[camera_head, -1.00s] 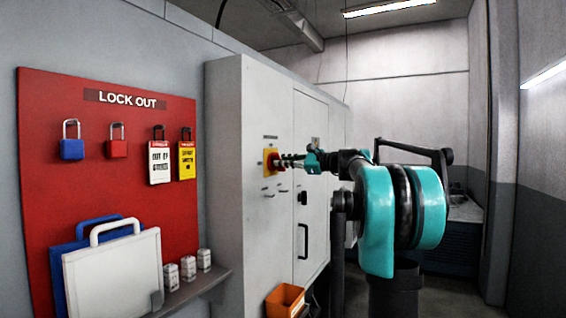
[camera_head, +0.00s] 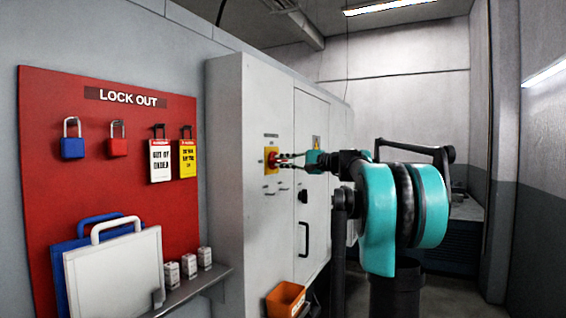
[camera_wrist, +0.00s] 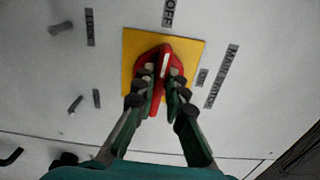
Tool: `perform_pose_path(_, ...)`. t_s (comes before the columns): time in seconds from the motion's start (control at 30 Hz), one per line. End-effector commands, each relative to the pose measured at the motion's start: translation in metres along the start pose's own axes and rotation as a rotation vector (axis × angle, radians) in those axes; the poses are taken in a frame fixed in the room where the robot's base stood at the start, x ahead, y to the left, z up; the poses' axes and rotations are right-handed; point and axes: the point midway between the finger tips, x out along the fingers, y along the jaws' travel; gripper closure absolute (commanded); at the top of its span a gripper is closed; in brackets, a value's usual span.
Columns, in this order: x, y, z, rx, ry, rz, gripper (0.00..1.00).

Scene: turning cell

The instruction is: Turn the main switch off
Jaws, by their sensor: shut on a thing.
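The main switch is a red rotary handle (camera_wrist: 165,52) on a square yellow plate (camera_wrist: 192,50). In the head view the yellow plate (camera_head: 266,153) sits on the grey cabinet's narrow face. In the wrist view my gripper (camera_wrist: 161,80) is shut on the red handle, one finger on each side. The handle's white mark points up in that picture, roughly toward the OFF label (camera_wrist: 168,12). The ON label (camera_wrist: 202,77) is right of the plate, beside the MAIN SWITCH label (camera_wrist: 222,76). The fingers hide part of the handle. My gripper (camera_head: 282,159) reaches the switch from the right.
A red lockout board (camera_head: 120,205) with padlocks and tags hangs at left. A shelf (camera_head: 205,284) with small boxes is below it. The grey cabinet (camera_head: 228,200) carries small knobs and a door handle (camera_head: 303,240). An orange bin (camera_head: 285,300) is low near the cabinet.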

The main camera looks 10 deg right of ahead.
Motion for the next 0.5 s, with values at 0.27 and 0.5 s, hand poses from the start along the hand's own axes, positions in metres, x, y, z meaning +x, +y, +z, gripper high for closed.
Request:
perform_pose_path(0.27, -0.0003, 0.0014, 0.0002, -0.063, -0.001, 0.002, 1.00)
perform_pose_path(0.5, -0.0003, 0.0016, 0.0003, -0.071, -0.001, 0.002, 1.00)
